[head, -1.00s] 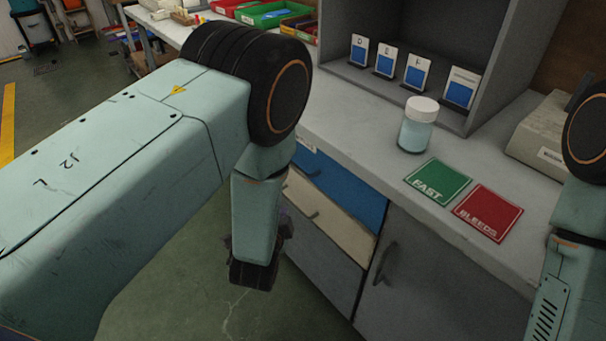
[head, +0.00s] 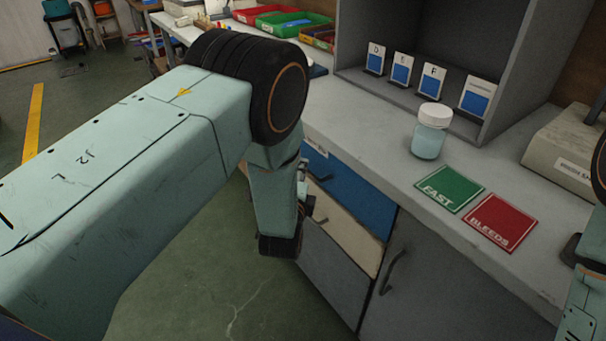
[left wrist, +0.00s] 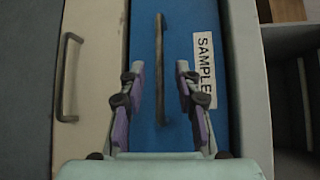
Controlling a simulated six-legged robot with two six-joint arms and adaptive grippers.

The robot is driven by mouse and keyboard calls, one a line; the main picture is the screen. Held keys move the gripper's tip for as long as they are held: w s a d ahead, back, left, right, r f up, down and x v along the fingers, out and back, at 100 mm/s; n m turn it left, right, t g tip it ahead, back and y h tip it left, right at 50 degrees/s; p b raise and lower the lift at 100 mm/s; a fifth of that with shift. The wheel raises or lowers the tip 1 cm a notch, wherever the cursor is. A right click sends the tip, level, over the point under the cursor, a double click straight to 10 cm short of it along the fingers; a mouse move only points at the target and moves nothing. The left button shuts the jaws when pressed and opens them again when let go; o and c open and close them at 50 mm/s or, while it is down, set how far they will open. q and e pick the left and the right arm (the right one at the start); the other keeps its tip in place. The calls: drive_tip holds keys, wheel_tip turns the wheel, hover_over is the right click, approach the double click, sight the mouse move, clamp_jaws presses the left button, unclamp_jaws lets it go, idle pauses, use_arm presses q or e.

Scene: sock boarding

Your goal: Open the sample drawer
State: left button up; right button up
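The sample drawer (head: 350,196) is the blue front at the top of the cabinet; it looks shut. In the left wrist view the blue front (left wrist: 175,25) carries a white SAMPLE label (left wrist: 204,70) and a dark bar handle (left wrist: 159,70). My left gripper (left wrist: 160,75) is open, its purple-padded fingers either side of the handle's line, with a gap on both sides. My right gripper is not clearly seen; only part of my right arm shows at the right edge.
Below the blue drawer are a cream drawer (head: 345,240) and a grey one. A grey door with a handle (head: 391,272) is beside them. On the countertop are a lidded jar (head: 429,138), a green FAST card (head: 449,187) and a red BLEEDS card (head: 500,221).

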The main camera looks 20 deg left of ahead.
use_arm(q)
drive_tip(key=shift+w+a+f, duration=0.1)
drive_tip(key=shift+w+f, duration=0.05)
drive_tip(key=shift+w, duration=0.9)
clamp_jaws()
